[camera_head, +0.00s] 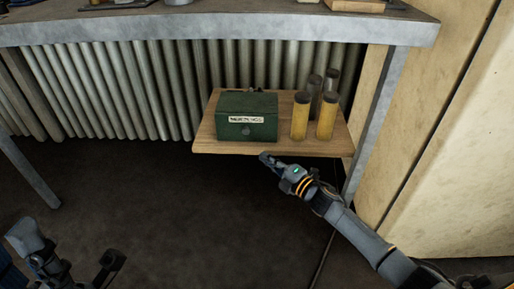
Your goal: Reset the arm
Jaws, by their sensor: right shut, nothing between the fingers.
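My right arm comes in from the lower right. Its gripper (267,158) is shut and empty, just below the front edge of a wooden shelf (215,143). Whether it touches the shelf I cannot tell. My left arm shows only in part at the lower left (40,250). Its fingertips are not clearly seen.
A green labelled box (246,119) stands on the shelf, with yellow cylinders (326,117) and darker grey ones to its right. A grey workbench (200,28) is above, its leg (377,120) right of the shelf. The dark floor (180,215) is clear between my arms.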

